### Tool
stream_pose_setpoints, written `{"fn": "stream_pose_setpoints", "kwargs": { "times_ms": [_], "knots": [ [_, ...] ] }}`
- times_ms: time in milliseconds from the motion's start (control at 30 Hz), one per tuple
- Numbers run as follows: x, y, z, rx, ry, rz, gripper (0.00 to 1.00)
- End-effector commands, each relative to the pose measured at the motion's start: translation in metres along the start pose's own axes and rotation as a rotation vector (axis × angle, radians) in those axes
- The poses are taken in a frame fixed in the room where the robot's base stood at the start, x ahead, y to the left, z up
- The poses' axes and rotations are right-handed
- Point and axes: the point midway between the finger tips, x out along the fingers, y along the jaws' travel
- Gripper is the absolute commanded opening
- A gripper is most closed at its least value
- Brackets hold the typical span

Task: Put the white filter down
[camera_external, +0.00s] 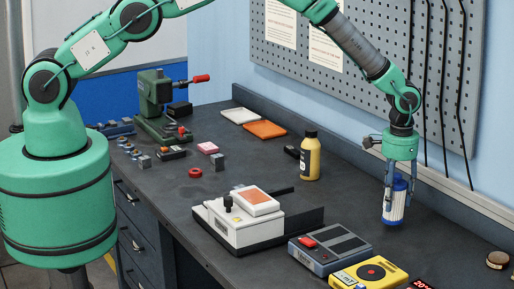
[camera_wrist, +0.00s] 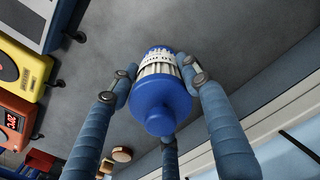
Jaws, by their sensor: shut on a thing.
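The white filter (camera_external: 394,205) is a small ribbed white cylinder with blue end caps. In the external view it hangs upright from my gripper (camera_external: 400,181), low over the right part of the bench; I cannot tell whether its lower end touches the bench top. In the wrist view the filter (camera_wrist: 160,85) sits between my blue fingers, its blue cap toward the camera. My gripper (camera_wrist: 160,88) is shut around it.
The dark bench (camera_external: 345,205) is clear around the filter. A yellow bottle (camera_external: 310,160) stands to its left. A grey device (camera_external: 330,247) and a yellow device (camera_external: 369,275) lie in front. A white machine (camera_external: 240,222) stands further left. The pegboard wall (camera_external: 370,60) is behind.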

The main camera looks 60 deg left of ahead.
Motion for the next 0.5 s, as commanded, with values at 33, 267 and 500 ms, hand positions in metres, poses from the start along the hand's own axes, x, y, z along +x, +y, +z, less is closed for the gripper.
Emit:
{"fn": "stream_pose_setpoints", "kwargs": {
  "times_ms": [33,267,500],
  "knots": [
    [0.005,0.0,0.0,0.0,0.0,0.0,0.12],
    [0.022,0.0,0.0,0.0,0.001,0.0,0.12],
    [0.023,0.0,0.0,0.0,0.001,0.0,0.12]
  ]
}}
